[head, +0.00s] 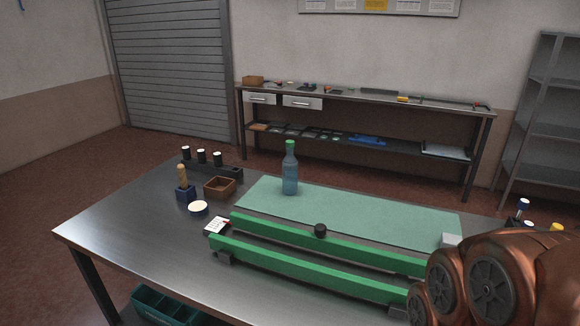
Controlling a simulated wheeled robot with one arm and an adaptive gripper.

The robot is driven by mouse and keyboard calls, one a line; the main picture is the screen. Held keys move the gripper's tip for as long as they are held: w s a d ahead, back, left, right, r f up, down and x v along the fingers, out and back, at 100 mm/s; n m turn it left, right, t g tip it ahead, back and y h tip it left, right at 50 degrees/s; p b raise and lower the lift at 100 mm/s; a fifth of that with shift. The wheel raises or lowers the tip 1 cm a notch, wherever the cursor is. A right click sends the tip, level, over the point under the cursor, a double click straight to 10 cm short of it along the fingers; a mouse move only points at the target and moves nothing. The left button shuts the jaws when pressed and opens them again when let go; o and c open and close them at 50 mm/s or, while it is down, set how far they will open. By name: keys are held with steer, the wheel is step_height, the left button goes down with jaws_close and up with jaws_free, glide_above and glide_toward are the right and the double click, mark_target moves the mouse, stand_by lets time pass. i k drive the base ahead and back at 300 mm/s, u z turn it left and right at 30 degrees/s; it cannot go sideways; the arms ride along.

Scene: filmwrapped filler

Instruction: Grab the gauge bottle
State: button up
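A bottle (290,175), likely the gauge bottle, stands upright on a pale green mat (390,218) on the metal table. It is bluish and see-through, with a narrow neck and a green cap. Its base rests near the mat's left part, and nothing touches it. Copper-coloured links of my arm fill the lower right corner. My gripper is not in view, so its state and its distance from the bottle do not show.
Two green rails (300,268) with a black knob (320,231) lie in front of the mat. Left of the bottle are a brown box (219,187), a blue block (185,193) with a wooden-looking handle, a round white-topped dish (198,208) and a black rack (225,171). The table's left front is clear.

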mark_target(289, 165)
steer(key=u, duration=0.45)
steer(key=k, duration=0.6)
steer(key=u, duration=1.3)
steer(key=i, duration=1.15)
steer(key=z, duration=0.4)
steer(key=i, duration=1.15)
steer(key=z, duration=0.85)
